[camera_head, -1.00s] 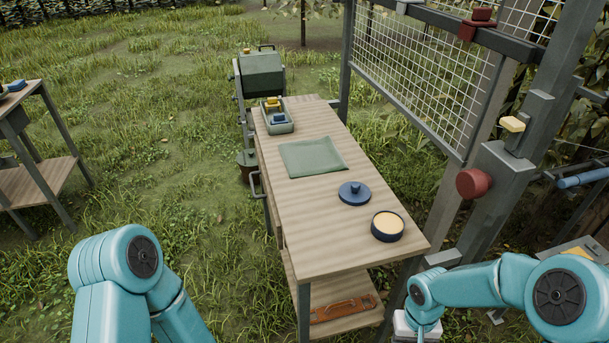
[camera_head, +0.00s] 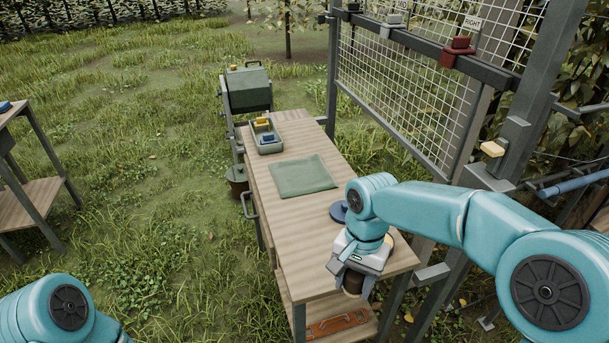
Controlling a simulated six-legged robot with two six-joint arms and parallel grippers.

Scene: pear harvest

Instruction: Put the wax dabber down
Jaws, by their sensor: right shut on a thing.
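My right gripper (camera_head: 356,262) points down over the near right end of the wooden bench (camera_head: 300,240). It is shut on a small dark brown, rounded thing (camera_head: 352,283), probably the wax dabber, mostly hidden by the jaws. This thing overlaps the bench's front edge in the picture; I cannot tell whether it touches the top. The wax tin (camera_head: 389,243) is just behind the gripper and mostly hidden. Its dark blue lid (camera_head: 338,211) lies farther back, partly covered by my right arm. My left arm shows at the bottom left, but its gripper is out of view.
A green cloth (camera_head: 302,177) lies flat mid-bench. A tray (camera_head: 266,138) with yellow and blue items stands at the far end. The bench's near left part is clear. A wire mesh frame (camera_head: 410,90) stands along the right. An orange-brown tool (camera_head: 337,323) lies on the lower shelf.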

